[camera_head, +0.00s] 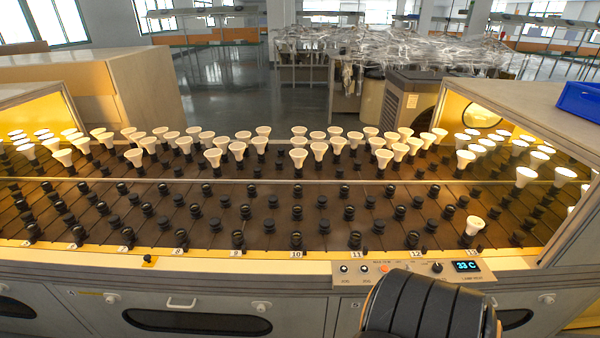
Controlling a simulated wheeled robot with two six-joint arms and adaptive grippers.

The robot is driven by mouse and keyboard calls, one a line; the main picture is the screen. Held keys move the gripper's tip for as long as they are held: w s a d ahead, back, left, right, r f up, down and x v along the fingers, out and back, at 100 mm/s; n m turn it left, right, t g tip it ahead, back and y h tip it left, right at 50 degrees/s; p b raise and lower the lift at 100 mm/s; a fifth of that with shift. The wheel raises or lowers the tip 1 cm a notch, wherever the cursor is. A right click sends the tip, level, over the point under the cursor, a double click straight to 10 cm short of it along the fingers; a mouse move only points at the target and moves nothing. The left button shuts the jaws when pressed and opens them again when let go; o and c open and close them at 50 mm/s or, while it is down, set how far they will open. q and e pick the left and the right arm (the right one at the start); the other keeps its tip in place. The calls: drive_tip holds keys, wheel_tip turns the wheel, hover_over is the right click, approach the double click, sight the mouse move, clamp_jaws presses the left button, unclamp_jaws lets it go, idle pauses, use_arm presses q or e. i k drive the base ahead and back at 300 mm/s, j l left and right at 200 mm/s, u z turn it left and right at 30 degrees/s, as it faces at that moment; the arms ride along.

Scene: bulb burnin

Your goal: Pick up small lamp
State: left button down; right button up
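Many small white cone-shaped lamps stand upright in black sockets on the dark slatted rack. One lamp (474,226) stands alone near the front right, by the label 13, glowing warm at its base. Another group of lamps (320,150) fills the back rows, with some bright ones (526,176) at the right. Which lamp the task means cannot be told. A black ribbed part of my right arm shows at the bottom right, below the lone lamp and apart from it. No gripper fingers are in view on either side.
Empty black sockets (297,212) fill the front rows. A control panel (408,271) reading 33 C sits on the front ledge. Side housings (520,95) flank the rack; a blue bin (582,101) sits on the right one. A plastic-covered table (390,50) stands behind.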

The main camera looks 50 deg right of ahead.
sight(474, 224)
drive_tip(key=z, duration=3.1)
